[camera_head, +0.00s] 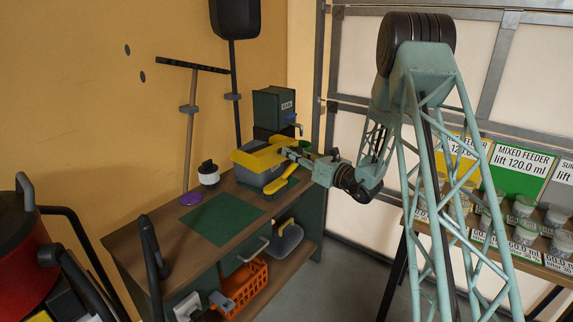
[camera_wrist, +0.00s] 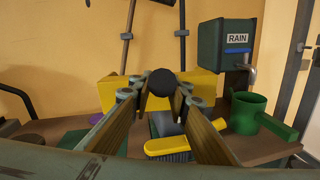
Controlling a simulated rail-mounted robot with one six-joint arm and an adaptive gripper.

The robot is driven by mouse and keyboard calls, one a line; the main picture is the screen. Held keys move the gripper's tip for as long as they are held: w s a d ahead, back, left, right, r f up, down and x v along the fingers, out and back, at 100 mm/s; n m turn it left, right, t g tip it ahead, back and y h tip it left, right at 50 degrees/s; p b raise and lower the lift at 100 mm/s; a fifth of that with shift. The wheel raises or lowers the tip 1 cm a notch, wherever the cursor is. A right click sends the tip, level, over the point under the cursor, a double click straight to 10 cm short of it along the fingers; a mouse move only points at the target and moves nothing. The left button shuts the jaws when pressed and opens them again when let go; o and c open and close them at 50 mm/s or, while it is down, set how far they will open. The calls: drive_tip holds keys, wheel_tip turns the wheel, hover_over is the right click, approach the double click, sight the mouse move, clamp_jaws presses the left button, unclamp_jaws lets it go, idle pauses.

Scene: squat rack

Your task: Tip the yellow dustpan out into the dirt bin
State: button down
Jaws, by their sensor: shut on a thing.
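The yellow dustpan (camera_head: 256,160) is at the back of the bench, over a grey container (camera_head: 254,179) that looks like the dirt bin. The dustpan's yellow sides also show beyond the jaws in the wrist view (camera_wrist: 205,83). My gripper (camera_head: 291,152) reaches in from the right and is shut on the dustpan's handle, whose dark round end (camera_wrist: 160,82) shows between the fingers. The dustpan's inside and any dirt are hidden, and I cannot tell its exact tilt. A yellow brush-like piece (camera_head: 282,180) shows at the container's near right side.
A green rain tank (camera_head: 274,108) stands behind, with a green mug (camera_wrist: 246,112) below its tap. A white jar with a black lid (camera_head: 209,174) and a green mat (camera_head: 222,220) are to the left. An orange basket (camera_head: 241,288) sits on the lower shelf.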

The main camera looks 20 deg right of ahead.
drive_tip(key=shift+g, duration=0.3)
drive_tip(key=w+d+b, duration=0.1)
drive_tip(key=w+d, duration=0.1)
drive_tip(key=w+d+b, duration=0.1)
drive_tip(key=w+d, duration=0.1)
drive_tip(key=w+d+f+b, duration=0.1)
drive_tip(key=w+d, duration=0.1)
drive_tip(key=shift+d, duration=0.1)
drive_tip(key=shift+w+r+n, duration=0.1)
drive_tip(key=shift+n, duration=0.2)
drive_tip(key=shift+r, duration=0.2)
drive_tip(key=shift+w+r+p, duration=0.1)
drive_tip(key=shift+r+p, duration=0.15)
drive_tip(key=shift+p, duration=0.4)
drive_tip(key=shift+g+h, duration=0.3)
drive_tip(key=shift+g, duration=0.6)
drive_tip(key=shift+w+a+r+p, duration=0.2)
drive_tip(key=shift+r+p, duration=0.5)
drive_tip(key=shift+p, duration=0.35)
drive_tip(key=shift+w+a+r+p, duration=0.15)
drive_tip(key=shift+w+r+p, duration=0.1)
drive_tip(key=shift+r+p, duration=0.65)
drive_tip(key=shift+w+a+r+p, duration=0.2)
drive_tip(key=shift+r+p, duration=0.3)
drive_tip(key=shift+p, duration=0.7)
